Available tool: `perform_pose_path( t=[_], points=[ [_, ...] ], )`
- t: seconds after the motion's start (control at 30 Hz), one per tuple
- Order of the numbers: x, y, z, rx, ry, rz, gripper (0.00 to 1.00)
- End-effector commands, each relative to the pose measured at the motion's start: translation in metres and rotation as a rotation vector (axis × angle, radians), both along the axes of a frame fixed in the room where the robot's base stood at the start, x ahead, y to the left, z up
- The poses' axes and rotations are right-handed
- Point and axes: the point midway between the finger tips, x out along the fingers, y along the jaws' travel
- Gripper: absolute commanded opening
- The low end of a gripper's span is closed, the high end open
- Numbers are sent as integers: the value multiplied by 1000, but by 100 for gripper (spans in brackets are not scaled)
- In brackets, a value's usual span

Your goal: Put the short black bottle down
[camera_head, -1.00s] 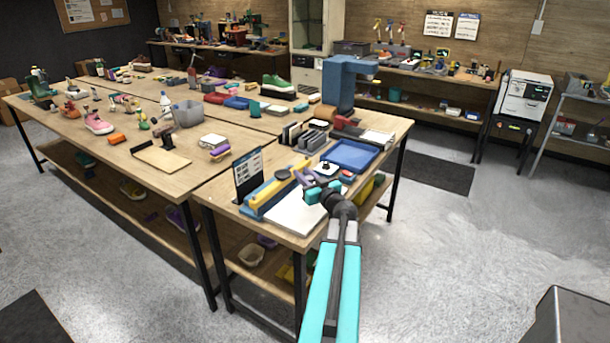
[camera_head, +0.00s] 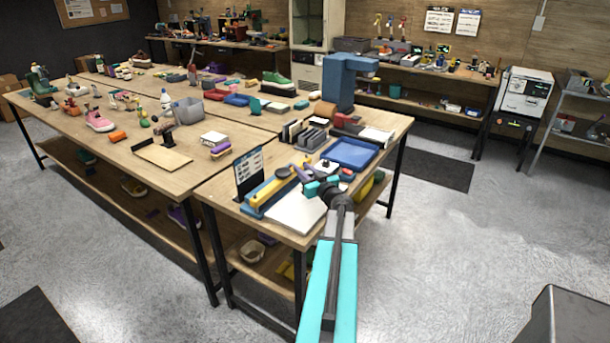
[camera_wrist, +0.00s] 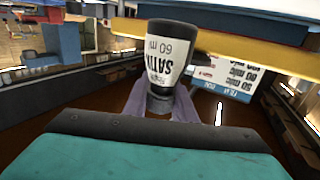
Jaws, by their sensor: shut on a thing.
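The short black bottle (camera_wrist: 170,52) has a white label reading "SATIN 60 ml". It fills the upper middle of the wrist view, its dark wide end toward the top of the picture and its narrow end between my purple fingers. My gripper (camera_wrist: 163,103) is shut on it. In the head view my gripper (camera_head: 300,170) is over the near table, close to the yellow-and-blue bar (camera_head: 268,190) and the white sheet (camera_head: 297,210). The bottle is too small there to make out surely. Whether it touches the surface I cannot tell.
A lettered board (camera_head: 249,173) stands at the left of the bar and shows in the wrist view (camera_wrist: 222,77). A blue tray (camera_head: 351,153) lies at the right, with grey racks (camera_head: 310,139) behind. The white sheet's front part is bare.

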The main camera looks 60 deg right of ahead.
Motion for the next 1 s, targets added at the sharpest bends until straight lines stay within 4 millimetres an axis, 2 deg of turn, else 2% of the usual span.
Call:
perform_pose_path(
  t=[0.2,0.4,1.0],
  points=[
    [0,0,-20,4,1,1,0],
    [-1,0,-31,1,0,0,0],
    [-1,1,-34,1,0,0,0]
  ],
)
